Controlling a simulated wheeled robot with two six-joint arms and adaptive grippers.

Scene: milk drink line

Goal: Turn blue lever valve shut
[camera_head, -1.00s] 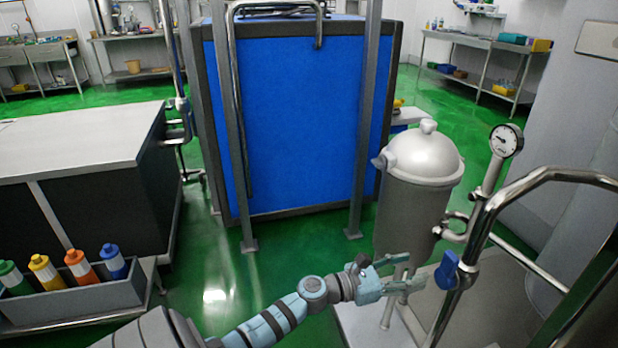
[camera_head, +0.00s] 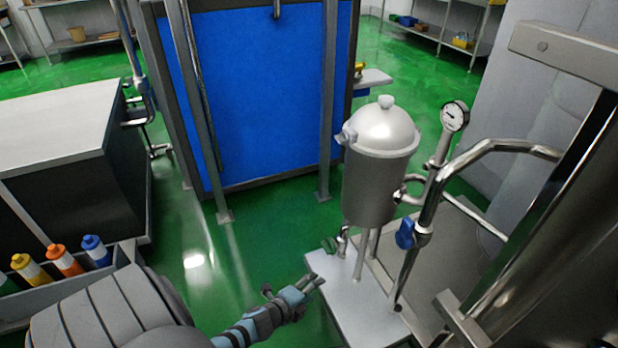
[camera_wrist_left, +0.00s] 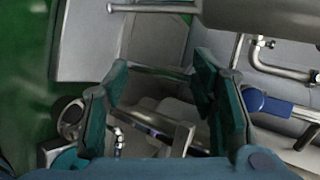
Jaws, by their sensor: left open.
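The blue lever valve (camera_head: 405,234) sits on a steel pipe at the right of the head view, below and right of the grey lidded vessel (camera_head: 372,190). Its blue handle stands roughly upright beside the pipe. The blue lever also shows in the left wrist view (camera_wrist_left: 264,103), right of the fingers. My left gripper (camera_head: 316,283) is open and empty, low and to the left of the valve in the head view, apart from it. In the wrist view its two teal fingers (camera_wrist_left: 160,68) are spread with nothing gripped between them. My right gripper is not in view.
A pressure gauge (camera_head: 454,116) tops the pipe. A bent steel handrail (camera_head: 500,147) runs close to the valve. The vessel stands on a pale platform (camera_head: 345,300). A grey bin (camera_head: 70,288) with coloured bottles is at left. Green floor (camera_head: 240,265) is open between.

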